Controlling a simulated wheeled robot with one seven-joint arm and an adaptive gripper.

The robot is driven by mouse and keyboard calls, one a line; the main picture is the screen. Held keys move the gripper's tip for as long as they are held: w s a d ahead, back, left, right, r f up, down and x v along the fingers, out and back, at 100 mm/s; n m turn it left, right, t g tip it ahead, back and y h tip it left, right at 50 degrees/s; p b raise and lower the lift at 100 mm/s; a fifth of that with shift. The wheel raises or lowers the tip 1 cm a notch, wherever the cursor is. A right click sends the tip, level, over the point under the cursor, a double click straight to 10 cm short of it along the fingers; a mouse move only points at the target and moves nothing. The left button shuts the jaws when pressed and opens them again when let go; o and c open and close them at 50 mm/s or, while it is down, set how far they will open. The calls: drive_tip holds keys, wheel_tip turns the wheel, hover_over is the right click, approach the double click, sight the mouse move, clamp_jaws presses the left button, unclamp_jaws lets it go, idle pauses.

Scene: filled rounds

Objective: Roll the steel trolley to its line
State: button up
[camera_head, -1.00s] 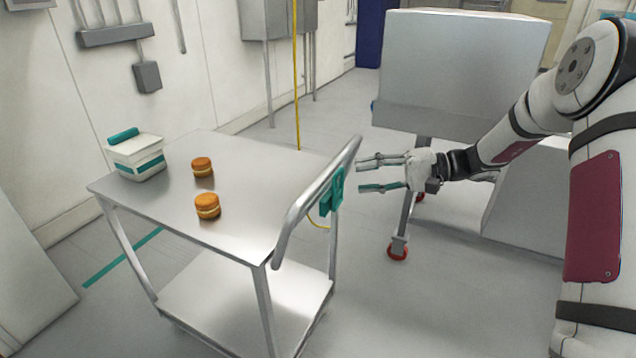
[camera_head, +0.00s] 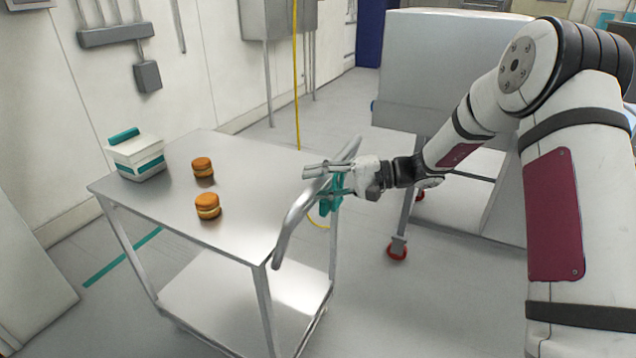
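The steel trolley (camera_head: 240,230) stands at left-centre, with a flat top, a lower shelf and a raised tubular handle (camera_head: 292,225) along its right side. A teal piece (camera_head: 336,190) is fixed on the handle. A teal line (camera_head: 120,258) lies on the floor left of the trolley, partly hidden behind its legs. My gripper (camera_head: 318,184) is at the handle by the teal piece, its fingers pointing left across the bar. The fingers look spread, the upper one passing over the bar; the lower one is hard to make out. Contact cannot be told.
A large grey cabinet (camera_head: 440,70) on legs with red casters stands behind my arm. A yellow cord (camera_head: 296,80) hangs behind the trolley. A wall runs along the left.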

clamp_jaws()
drive_tip(key=shift+a, duration=0.1)
